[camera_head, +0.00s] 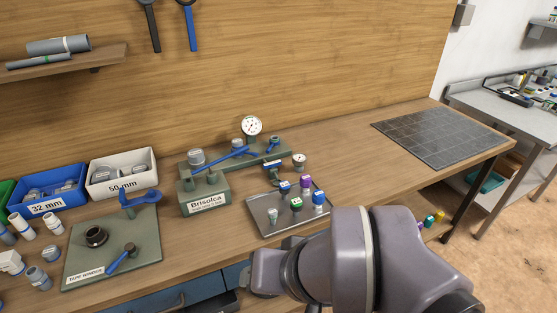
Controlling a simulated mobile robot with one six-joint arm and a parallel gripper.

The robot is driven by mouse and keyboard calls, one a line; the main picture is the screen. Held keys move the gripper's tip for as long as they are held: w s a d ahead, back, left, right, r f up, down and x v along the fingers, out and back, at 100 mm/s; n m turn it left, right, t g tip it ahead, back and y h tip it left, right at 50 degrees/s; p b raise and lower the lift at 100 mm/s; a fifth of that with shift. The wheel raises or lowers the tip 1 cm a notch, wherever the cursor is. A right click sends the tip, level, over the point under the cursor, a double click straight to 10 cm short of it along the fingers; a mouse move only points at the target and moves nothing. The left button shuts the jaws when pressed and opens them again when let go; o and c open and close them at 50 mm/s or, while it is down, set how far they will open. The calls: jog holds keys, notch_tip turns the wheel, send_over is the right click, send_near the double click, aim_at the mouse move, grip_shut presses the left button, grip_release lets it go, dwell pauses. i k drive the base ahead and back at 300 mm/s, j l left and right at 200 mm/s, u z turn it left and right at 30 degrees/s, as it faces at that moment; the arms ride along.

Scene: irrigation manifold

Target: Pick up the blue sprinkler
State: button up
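Several small sprinklers with coloured caps stand upright on a grey metal tray (262,202) in the middle of the workbench. One blue-capped sprinkler (318,198) stands at the tray's right side, and another blue-capped one (285,187) is near its back. A purple-capped one (306,182), a green-capped one (296,204) and a pale grey-green one (272,216) share the tray. My arm's thick grey links fill the lower right, in front of the tray. My gripper's fingers do not show.
A green manifold block labelled Brisolca (208,203) with a pressure gauge (252,126) stands behind the tray. Left are a green tape-winder board (135,246), a blue bin (48,206) and a white bin (122,190). A dark grid mat (440,135) lies right; bench before it is clear.

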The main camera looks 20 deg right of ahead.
aim_at(284, 186)
jog(key=i+z, duration=0.25)
jog(key=i, duration=0.25)
jog(key=i+z, duration=0.3)
jog(key=i, duration=0.15)
